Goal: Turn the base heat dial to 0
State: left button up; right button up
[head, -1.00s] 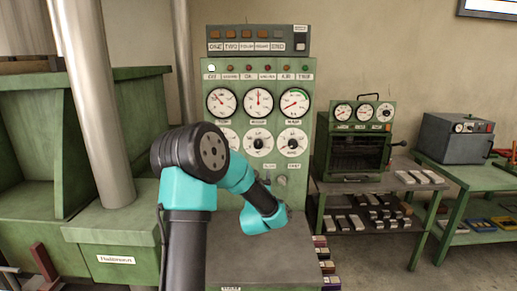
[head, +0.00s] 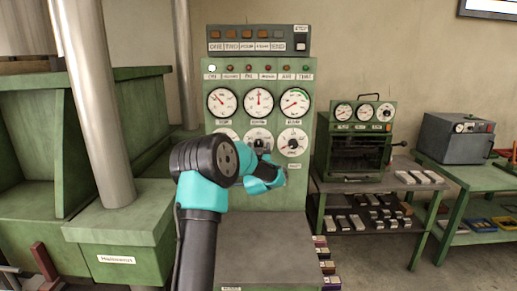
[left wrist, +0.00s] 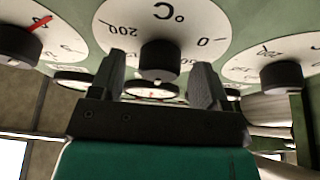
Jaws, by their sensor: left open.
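The green control panel (head: 209,110) carries a lower row of white dials with black knobs. The middle dial (head: 258,136) is partly hidden by my arm. In the left wrist view this middle dial (left wrist: 205,22) is marked °C, with 200 and 0, and has a black knob (left wrist: 159,58) with a small white mark. The label naming it is not readable. My left gripper (head: 262,150) is at this dial. In the left wrist view the open left gripper (left wrist: 160,82) has one finger on each side of the knob; contact cannot be told. My right gripper is not in view.
The left dial (head: 227,133) and right dial (head: 292,142) sit close on either side. Three gauges, with a middle one (head: 258,102), are above. A grey ledge (head: 265,250) below is clear. A green oven (head: 358,150) stands to the right.

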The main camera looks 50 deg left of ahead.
pick_arm(q)
jog(key=shift+w+a+r, duration=0.1)
jog(key=shift+w+a, duration=0.05)
jog(key=shift+a, duration=0.05)
jog(key=shift+c, duration=0.3)
jog(key=c, duration=0.9)
